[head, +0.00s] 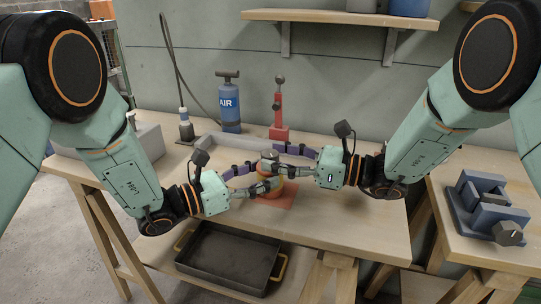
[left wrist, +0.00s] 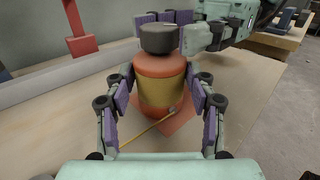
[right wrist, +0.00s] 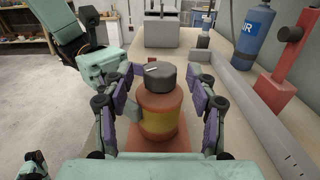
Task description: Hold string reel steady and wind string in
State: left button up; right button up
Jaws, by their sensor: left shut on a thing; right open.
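The string reel (left wrist: 160,92) is an upright orange-red drum with a yellow wound band and a dark knob (left wrist: 159,39) on top. It stands on an orange-red mat (left wrist: 186,126) on the bench. A yellow string (left wrist: 145,132) trails from its side towards the lower left in the left wrist view. My left gripper (head: 262,181) is shut on the reel's body, one finger on each side. My right gripper (right wrist: 164,86) is open at the height of the knob, which also shows in the right wrist view (right wrist: 160,76). Its fingers stand apart on either side, with gaps to the knob.
Behind the reel are a grey rail (head: 215,143), a red stand (head: 279,118) and a blue AIR cylinder (head: 230,110). A dark tray (head: 226,256) lies on the lower shelf. A blue-grey fixture (head: 487,203) sits on the right-hand bench. The bench front is clear.

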jog(key=shift+x, duration=1.05)
jog(key=c, duration=1.2)
